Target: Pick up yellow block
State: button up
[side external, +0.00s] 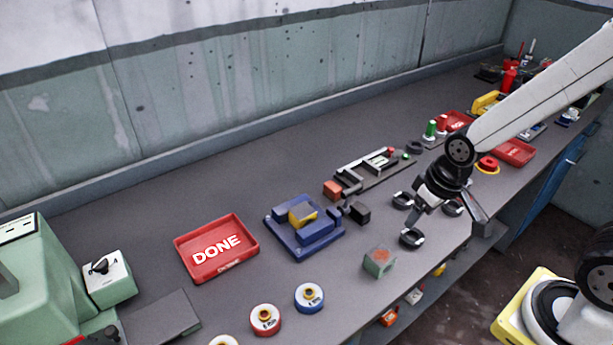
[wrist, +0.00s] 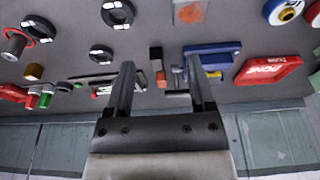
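A yellow block (side external: 302,213) sits in the blue fixture (side external: 318,231) at the middle of the bench in the side view, with blue parts around it. My gripper (side external: 448,213) is to the right of the fixture, above the bench and apart from the block. In the wrist view its two fingers (wrist: 160,65) are spread wide, with nothing held between them.
A red DONE tray (side external: 225,268) lies left of the fixture. Black rings (side external: 411,238) are beneath and beside my gripper. A black block (side external: 360,213), an orange block (side external: 333,190) and a green-grey block (side external: 379,262) stand nearby. Tape-like rolls (side external: 309,297) lie near the front edge.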

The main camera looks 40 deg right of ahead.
jog(key=shift+o, duration=1.4)
jog(key=shift+r, duration=0.15)
jog(key=shift+w+v, duration=0.45)
jog(key=shift+v, duration=1.6)
jog(key=w+a+t, duration=1)
jog(key=w+a, duration=0.1)
jog(key=w, duration=0.4)
send_near(306, 212)
jog(key=shift+x, duration=1.1)
jog(key=shift+x, duration=1.3)
